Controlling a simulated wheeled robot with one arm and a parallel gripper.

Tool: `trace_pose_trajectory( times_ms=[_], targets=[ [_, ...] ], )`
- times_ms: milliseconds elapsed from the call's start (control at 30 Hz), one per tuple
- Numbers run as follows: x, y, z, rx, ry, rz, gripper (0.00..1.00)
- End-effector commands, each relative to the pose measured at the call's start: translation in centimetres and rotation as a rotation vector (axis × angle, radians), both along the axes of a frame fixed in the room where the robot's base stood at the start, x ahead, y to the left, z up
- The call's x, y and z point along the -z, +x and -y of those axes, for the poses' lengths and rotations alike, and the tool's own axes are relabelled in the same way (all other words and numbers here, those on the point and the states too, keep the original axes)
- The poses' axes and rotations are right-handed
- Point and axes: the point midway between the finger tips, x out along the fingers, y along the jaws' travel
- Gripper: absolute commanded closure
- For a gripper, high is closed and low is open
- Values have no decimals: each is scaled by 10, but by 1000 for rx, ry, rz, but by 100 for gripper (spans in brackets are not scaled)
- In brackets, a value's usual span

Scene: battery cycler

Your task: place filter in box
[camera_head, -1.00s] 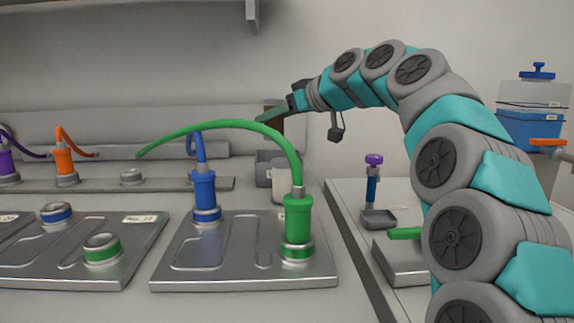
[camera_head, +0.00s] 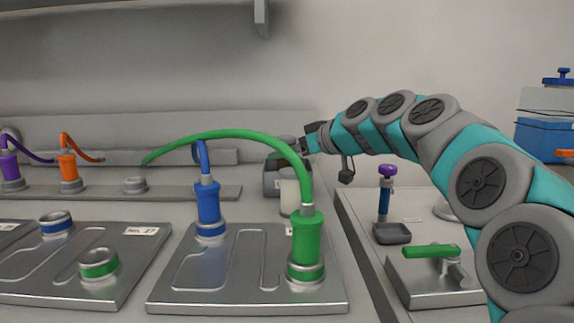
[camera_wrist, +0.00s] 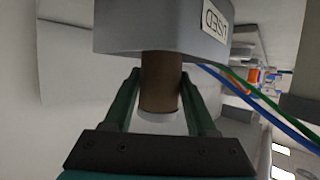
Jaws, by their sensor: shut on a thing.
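The filter (camera_wrist: 160,84) is a brown cylinder with a white end, seen in the wrist view between the two green fingers of my gripper (camera_wrist: 162,95). My gripper is shut on it. The filter's upper end in that view is hidden at the edge of a grey box (camera_wrist: 160,28) with a label reading "USED", turned over. I cannot tell whether that end is inside the box or behind its wall. In the head view my gripper (camera_head: 298,149) is low over the grey box (camera_head: 271,186) at the back of the bench; the filter cannot be made out there.
A white cylinder (camera_head: 289,197) stands in front of the box. A metal plate (camera_head: 245,290) with blue (camera_head: 208,203) and green (camera_head: 306,240) connectors fills the front, the green cable arching above. A purple-topped tool (camera_head: 386,190) stands on the right-hand bench.

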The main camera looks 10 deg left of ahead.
Motion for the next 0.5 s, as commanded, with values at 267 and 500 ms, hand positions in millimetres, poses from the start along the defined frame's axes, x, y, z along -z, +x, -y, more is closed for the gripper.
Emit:
trace_pose_trajectory(
  times_ms=[267, 500],
  targets=[
    [29, -1, -1, -1, -1, -2, 99],
    [29, 0, 0, 1, 0, 0, 99]
  ],
)
